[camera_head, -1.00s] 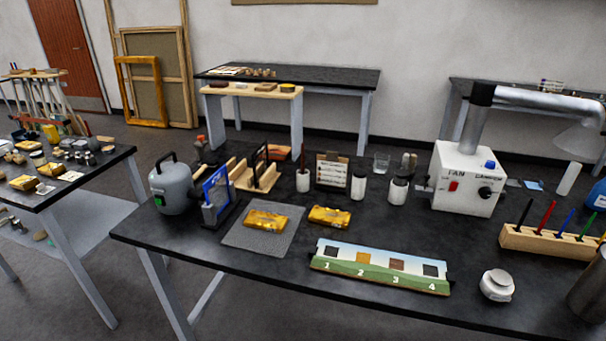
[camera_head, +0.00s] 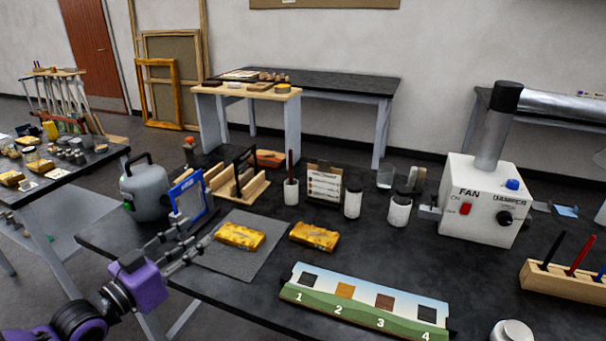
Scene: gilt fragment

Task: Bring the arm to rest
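My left arm, with purple links, comes in from the lower left. Its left gripper (camera_head: 192,253) is over the left part of the black table, with its fingers pointing right toward a gilt fragment (camera_head: 240,236) on a grey mat (camera_head: 250,267). The fingers look spread with nothing between them, and a gap shows before the fragment. A second gilt fragment (camera_head: 314,236) lies on the table just right of the mat. My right gripper is not in view.
A grey tank (camera_head: 146,190) and a blue-framed panel (camera_head: 187,195) stand close behind the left gripper. A numbered strip (camera_head: 362,306) lies at the front. A white fan box (camera_head: 480,200) stands at the right. Bare tabletop lies between the strip and the jars.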

